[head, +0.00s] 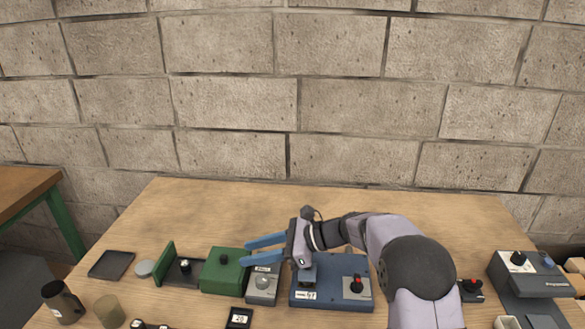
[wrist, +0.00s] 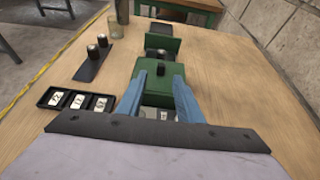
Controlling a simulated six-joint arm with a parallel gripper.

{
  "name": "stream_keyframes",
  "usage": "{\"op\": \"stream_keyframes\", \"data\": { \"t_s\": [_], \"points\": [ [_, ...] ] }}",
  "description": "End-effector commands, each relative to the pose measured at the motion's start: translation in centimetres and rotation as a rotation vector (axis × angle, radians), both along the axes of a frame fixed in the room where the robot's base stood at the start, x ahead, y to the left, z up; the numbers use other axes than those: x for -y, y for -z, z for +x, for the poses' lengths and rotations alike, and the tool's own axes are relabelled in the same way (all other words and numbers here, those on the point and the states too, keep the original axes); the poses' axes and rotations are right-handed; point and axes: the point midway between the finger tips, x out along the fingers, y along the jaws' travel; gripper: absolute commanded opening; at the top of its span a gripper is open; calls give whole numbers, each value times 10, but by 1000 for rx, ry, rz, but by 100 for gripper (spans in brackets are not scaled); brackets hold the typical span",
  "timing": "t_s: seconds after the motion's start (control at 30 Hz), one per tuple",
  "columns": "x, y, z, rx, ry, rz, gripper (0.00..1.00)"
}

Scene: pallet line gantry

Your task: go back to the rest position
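My gripper (head: 245,252) has two blue fingers spread apart, with nothing between them. In the head view it points left, above the grey box with a round knob (head: 262,292) and near the green box with a black knob (head: 221,281). In the wrist view the fingers (wrist: 160,79) stand apart, and the green box (wrist: 172,71) shows between and beyond them. The blue box with a red-topped joystick (head: 330,299) lies under my wrist and is partly hidden by it. I cannot tell how high the fingertips are above the boxes.
A control box (head: 540,283) stands at right. The table's back strip (head: 220,205) is clear before the block wall.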

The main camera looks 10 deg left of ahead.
Motion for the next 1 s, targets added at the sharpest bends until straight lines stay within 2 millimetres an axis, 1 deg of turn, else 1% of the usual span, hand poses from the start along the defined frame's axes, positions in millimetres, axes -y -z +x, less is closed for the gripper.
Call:
{"op": "stream_keyframes", "data": {
  "t_s": [0.03,0.17,0.27,0.37,0.4,0.47,0.5,0.6,0.7,0.8,0.83,0.9,1.0],
  "points": [
    [5,-2,-4,19,-10,-22,33],
    [27,1,-26,106,-73,-132,33],
    [58,6,-54,213,-167,-266,33],
    [99,11,-90,342,-309,-420,33],
    [118,12,-106,397,-375,-483,33],
    [147,15,-131,476,-490,-571,33],
    [166,16,-146,529,-570,-625,33],
    [211,17,-183,648,-777,-739,33],
    [247,17,-214,743,-975,-820,33],
    [275,16,-236,817,-1143,-869,33],
    [281,16,-242,834,-1185,-877,33],
    [292,16,-251,866,-1266,-892,33],
    [302,17,-259,892,-1338,-903,33]
  ]
}}
